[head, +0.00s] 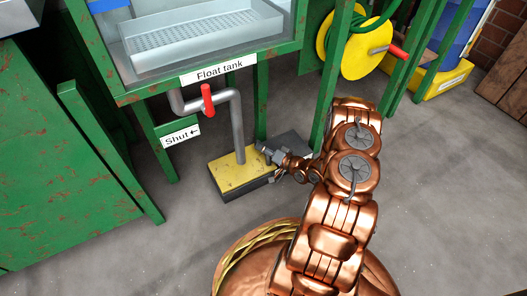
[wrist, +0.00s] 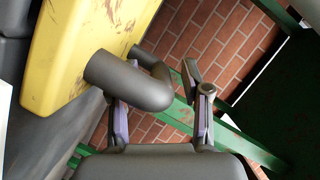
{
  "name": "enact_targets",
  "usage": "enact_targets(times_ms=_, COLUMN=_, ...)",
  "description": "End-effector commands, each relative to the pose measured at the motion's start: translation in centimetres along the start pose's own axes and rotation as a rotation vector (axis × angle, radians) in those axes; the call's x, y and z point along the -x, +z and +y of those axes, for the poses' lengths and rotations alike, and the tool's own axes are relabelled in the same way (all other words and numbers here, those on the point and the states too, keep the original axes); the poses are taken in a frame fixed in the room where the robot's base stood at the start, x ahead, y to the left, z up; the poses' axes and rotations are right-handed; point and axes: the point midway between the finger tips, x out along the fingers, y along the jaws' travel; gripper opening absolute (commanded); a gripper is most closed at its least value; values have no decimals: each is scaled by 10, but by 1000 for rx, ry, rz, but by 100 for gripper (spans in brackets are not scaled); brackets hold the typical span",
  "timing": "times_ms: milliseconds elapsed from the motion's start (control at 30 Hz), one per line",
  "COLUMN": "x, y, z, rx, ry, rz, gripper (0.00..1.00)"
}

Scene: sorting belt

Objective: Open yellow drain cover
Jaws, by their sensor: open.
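The yellow drain cover (head: 228,177) is a worn yellow plate lying flat on a dark base on the floor, below the float tank. It fills the upper left of the wrist view (wrist: 75,50). A grey pipe (head: 239,128) comes down to the cover. In the wrist view a bent grey pipe (wrist: 130,82) stands out from the yellow surface and passes close to the left finger. My gripper (head: 269,153) is open at the cover's right edge. In the wrist view its fingers (wrist: 155,92) are spread apart; I cannot tell whether they touch the pipe.
A red valve handle (head: 207,99) sits on the pipe under the float tank (head: 216,68), beside a "Shut" sign (head: 181,136). Green posts and a rusty green cabinet (head: 70,170) stand around. A yellow hose reel (head: 350,45) is at upper right. The floor left of my base is clear.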

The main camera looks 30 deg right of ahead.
Motion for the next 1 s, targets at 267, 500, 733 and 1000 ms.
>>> enact_targets(times_ms=267, x=-1, y=0, z=0, rx=0, ry=0, rz=0, gripper=48)
enact_targets(times_ms=500, x=-1, y=0, z=0, rx=-1, ry=0, rz=0, gripper=22)
enact_targets(times_ms=733, x=-1, y=0, z=0, rx=-1, ry=0, rz=0, gripper=0)
enact_targets(times_ms=1000, x=-1, y=0, z=0, rx=-1, ry=0, rz=0, gripper=0)
